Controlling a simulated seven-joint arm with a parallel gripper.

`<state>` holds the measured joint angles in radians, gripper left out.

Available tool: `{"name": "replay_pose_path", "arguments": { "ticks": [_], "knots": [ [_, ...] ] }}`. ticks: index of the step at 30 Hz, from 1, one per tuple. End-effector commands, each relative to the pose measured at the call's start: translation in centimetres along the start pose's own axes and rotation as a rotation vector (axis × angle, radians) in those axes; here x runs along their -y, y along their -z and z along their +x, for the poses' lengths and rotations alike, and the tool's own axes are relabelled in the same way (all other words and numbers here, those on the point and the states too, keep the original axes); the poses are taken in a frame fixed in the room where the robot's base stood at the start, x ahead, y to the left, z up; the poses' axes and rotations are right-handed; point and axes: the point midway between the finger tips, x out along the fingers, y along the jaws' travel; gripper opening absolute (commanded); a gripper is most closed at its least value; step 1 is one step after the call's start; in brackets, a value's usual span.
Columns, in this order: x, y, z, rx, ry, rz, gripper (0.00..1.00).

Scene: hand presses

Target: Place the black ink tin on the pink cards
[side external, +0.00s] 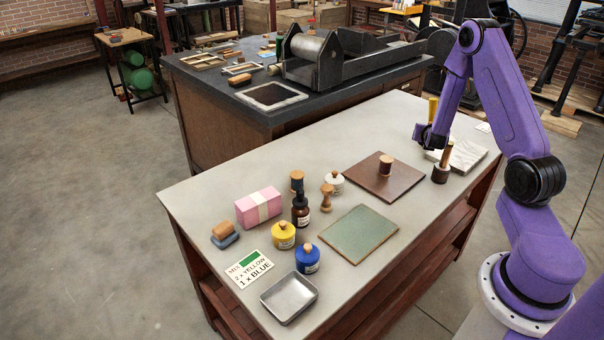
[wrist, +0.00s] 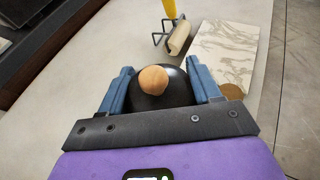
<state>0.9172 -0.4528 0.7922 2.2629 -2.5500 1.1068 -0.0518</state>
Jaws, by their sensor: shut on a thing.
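My gripper (side external: 428,142) is at the far right part of the table. In the wrist view its blue fingers (wrist: 164,92) are closed on both sides of the black ink tin (wrist: 174,92), which is round, glossy and topped by a wooden knob. In the side view the tin is hidden or too small to make out at the gripper. I cannot tell whether it touches the table. The pink cards (side external: 250,213), a stack with a pale band, lie at the table's left end, far from my gripper.
A brown board (side external: 365,177) and a green board (side external: 357,235) lie mid-table. Bottles and yellow (side external: 283,237), blue (side external: 307,260) and white tins stand near the cards.

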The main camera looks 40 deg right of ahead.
Motion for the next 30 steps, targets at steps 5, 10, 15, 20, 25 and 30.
{"name": "replay_pose_path", "arguments": {
  "ticks": [5,10,15,20,25,30],
  "knots": [
    [-3.2,-0.1,-1.4,0.006,-0.042,-0.019,0.22],
    [-9.1,0.2,-4.8,0.012,-0.122,-0.055,0.22],
    [-15.3,0.8,-9.7,0.018,-0.216,-0.095,0.22],
    [-20.4,1.9,-15.1,0.021,-0.308,-0.132,0.22],
    [-25.0,3.3,-21.4,0.02,-0.407,-0.17,0.22],
    [-28.3,5.0,-28.2,0.015,-0.509,-0.209,0.22]
  ]
}}
